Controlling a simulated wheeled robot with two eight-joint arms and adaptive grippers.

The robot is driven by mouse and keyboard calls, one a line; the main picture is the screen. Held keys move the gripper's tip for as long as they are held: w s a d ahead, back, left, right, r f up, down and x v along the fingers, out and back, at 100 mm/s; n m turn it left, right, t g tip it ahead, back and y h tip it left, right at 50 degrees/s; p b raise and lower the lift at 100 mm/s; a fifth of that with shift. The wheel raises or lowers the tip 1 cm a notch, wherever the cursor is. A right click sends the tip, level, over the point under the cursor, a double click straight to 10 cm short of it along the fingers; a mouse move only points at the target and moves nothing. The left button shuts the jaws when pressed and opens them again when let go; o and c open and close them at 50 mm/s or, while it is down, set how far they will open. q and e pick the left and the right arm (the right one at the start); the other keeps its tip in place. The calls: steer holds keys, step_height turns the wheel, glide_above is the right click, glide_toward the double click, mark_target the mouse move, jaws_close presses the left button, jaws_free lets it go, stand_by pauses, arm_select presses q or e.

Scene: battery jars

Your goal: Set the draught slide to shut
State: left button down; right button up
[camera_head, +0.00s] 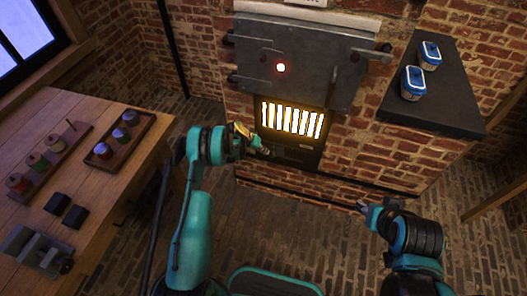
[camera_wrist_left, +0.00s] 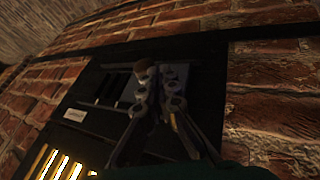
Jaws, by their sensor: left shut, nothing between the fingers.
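The draught slide (camera_wrist_left: 129,92) is a grey plate with a round brown knob (camera_wrist_left: 145,66), set in a dark frame below the glowing grate. In the left wrist view, dark slots (camera_wrist_left: 92,84) show beside the plate, and a pale label (camera_wrist_left: 75,115) sits on the frame. My left gripper (camera_wrist_left: 158,78) is shut and empty, its fingertips at the knob; whether they touch it I cannot tell. In the head view, my left gripper (camera_head: 266,151) is at the draught panel (camera_head: 296,154), covering part of it. My right gripper (camera_head: 362,204) is apart from the stove, its fingers too small to judge.
The glowing grate (camera_head: 291,119) is above the draught panel, under a grey metal door (camera_head: 300,62). A dark shelf (camera_head: 440,105) at right holds two blue-lidded tubs (camera_head: 413,83). A wooden bench (camera_head: 110,200) at left holds trays of jars and spools. Brick floor between is clear.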

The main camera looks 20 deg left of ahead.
arm_select(q)
steer(key=d, duration=0.9)
steer(key=shift+s+d, duration=0.2)
steer(key=shift+d, duration=0.2)
